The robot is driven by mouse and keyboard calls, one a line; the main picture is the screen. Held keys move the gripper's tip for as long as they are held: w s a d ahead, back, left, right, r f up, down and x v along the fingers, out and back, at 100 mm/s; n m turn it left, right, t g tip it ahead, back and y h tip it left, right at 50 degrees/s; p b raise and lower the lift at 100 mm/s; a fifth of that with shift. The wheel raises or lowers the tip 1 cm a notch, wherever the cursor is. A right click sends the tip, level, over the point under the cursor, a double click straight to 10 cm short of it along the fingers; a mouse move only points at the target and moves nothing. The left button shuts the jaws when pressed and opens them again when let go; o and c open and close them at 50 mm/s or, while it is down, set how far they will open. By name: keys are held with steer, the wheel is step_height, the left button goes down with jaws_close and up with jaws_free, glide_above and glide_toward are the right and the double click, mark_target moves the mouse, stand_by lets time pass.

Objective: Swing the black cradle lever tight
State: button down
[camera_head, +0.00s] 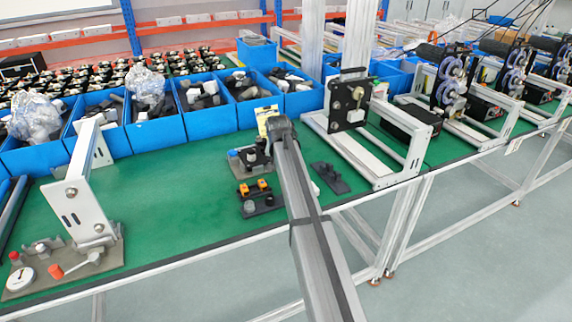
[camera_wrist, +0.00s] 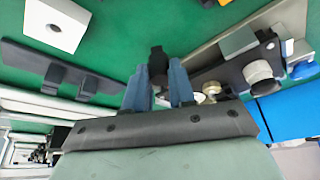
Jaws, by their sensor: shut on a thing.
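In the wrist view my gripper (camera_wrist: 160,75) has its two blue-grey fingers closed around a small black piece, which looks like the black cradle lever (camera_wrist: 157,60). Its upper end sticks out past the fingertips. Beside it, to the right, is a fixture (camera_wrist: 225,70) with a dark bar, a pale round knob (camera_wrist: 258,72) and a blue part. In the head view this fixture shows at the green bench's middle (camera_head: 248,160), partly behind my arm. My gripper end is there too, but the fingers and lever are hidden by my arm. I cannot tell the lever's angle.
A black holder with orange pieces (camera_head: 257,197) stands just in front of the fixture. A dark plate (camera_head: 330,178) lies to the right. Blue bins (camera_head: 180,128) line the back, and a metal frame (camera_head: 350,115) stands right.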

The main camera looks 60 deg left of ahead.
steer(key=shift+s, duration=0.1)
stand_by(0.3)
steer(key=c, duration=0.9)
jaws_free()
steer(key=shift+c, duration=0.2)
steer(key=v, duration=1.3)
steer(key=shift+r, duration=0.4)
steer(key=shift+s+d, duration=0.1)
